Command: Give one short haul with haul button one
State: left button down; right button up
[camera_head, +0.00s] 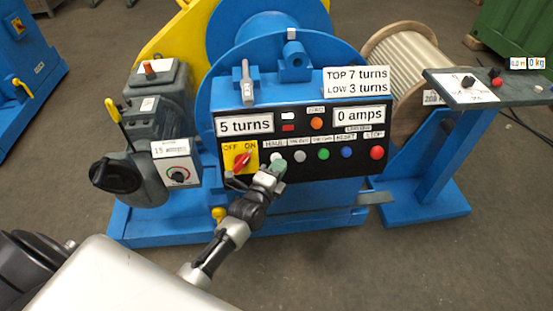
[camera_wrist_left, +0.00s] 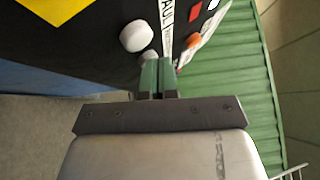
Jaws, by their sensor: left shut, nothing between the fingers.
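The black control panel (camera_head: 300,178) is on the front of the blue machine. A white button (camera_head: 276,156) sits under the label starting "HAUL", right of the yellow OFF/ON plate; it is large in the wrist view (camera_wrist_left: 135,36). A second pale button (camera_head: 300,157) is to its right. My left gripper (camera_head: 277,166) is shut and empty, its green fingertips close in front of the panel just below the white button. In the wrist view the fingertips (camera_wrist_left: 157,64) point near a second pale button (camera_wrist_left: 150,55). Whether they touch anything is unclear. My right gripper is out of view.
The displays read "5 turns" (camera_head: 245,125) and "0 amps" (camera_head: 360,115); a sign (camera_head: 356,81) reads top 7, low 3 turns. The red switch (camera_head: 241,162) points toward ON. Green (camera_head: 323,154), blue (camera_head: 347,153) and red (camera_head: 376,153) buttons follow to the right.

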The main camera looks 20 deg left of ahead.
pick_arm(q)
jog(key=shift+w+f, duration=0.1)
jog(key=shift+w+a+f, duration=0.1)
jog(key=shift+w+a, duration=0.1)
jog(key=shift+w, duration=0.05)
dwell(0.3)
jog(key=shift+w+a+f+b, duration=0.25)
jog(key=shift+w+b, duration=0.1)
jog(key=shift+b, duration=0.1)
dwell(0.6)
dwell(3.4)
jog(key=shift+s+d+r+p, duration=0.45)
jog(key=shift+s+p, duration=0.25)
jog(key=shift+p, duration=0.3)
jog(key=s+p, duration=0.1)
jog(key=s+d+r+p, duration=0.1)
jog(key=p, duration=0.1)
jog(key=s+d+r+p, duration=0.1)
jog(key=shift+s+d+r+p, duration=0.1)
jog(key=shift+s+d+p, duration=0.1)
jog(key=shift+s+p, duration=0.15)
